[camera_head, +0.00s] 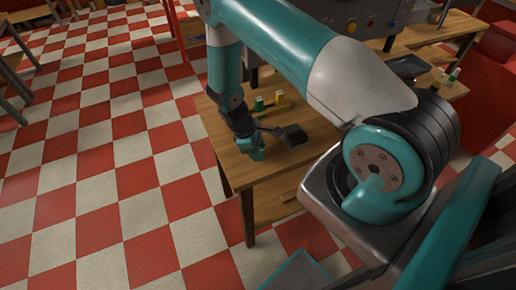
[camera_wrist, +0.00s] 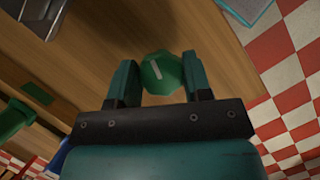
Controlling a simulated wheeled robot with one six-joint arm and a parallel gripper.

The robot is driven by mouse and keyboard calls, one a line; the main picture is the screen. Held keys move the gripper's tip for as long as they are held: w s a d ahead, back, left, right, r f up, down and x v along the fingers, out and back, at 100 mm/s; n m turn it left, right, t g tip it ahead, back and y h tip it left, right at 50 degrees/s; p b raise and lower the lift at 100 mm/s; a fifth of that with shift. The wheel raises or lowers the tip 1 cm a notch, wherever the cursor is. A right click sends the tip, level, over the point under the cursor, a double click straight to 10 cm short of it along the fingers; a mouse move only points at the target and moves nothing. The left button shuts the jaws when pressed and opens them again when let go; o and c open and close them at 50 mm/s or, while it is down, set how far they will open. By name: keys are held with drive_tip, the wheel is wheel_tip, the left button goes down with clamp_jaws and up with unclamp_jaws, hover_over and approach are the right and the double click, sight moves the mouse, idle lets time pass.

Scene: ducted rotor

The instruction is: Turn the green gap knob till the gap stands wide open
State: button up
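The green knob (camera_wrist: 163,73) is in the middle of the wrist view. It is many-sided, with a short white line on its face, slanting slightly from upper left to lower right. My gripper (camera_wrist: 161,68) has one finger on each side of the knob, and both fingers appear to touch its sides. In the head view my gripper (camera_head: 252,150) points down at the left part of the wooden table (camera_head: 268,167). The knob is hidden there. No gap or opening can be made out in either view.
A small green object (camera_head: 259,103) and a yellow one (camera_head: 280,97) stand on the table behind my wrist. A dark grey panel with coloured buttons (camera_head: 371,22) stands further back. Red and white checkered floor (camera_head: 120,170) lies open to the left.

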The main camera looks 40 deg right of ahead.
drive_tip(key=c, duration=0.3)
drive_tip(key=m+y+b, duration=0.1)
drive_tip(key=m+b, duration=0.1)
drive_tip(key=shift+f+m, duration=0.15)
drive_tip(key=shift+m, duration=0.25)
drive_tip(key=m+y+b, duration=0.1)
drive_tip(key=m+b, duration=0.1)
drive_tip(key=shift+m+g, duration=0.4)
drive_tip(key=m+y+b, duration=0.2)
drive_tip(key=m, duration=0.3)
drive_tip(key=shift+m, duration=0.4)
drive_tip(key=o, duration=0.9)
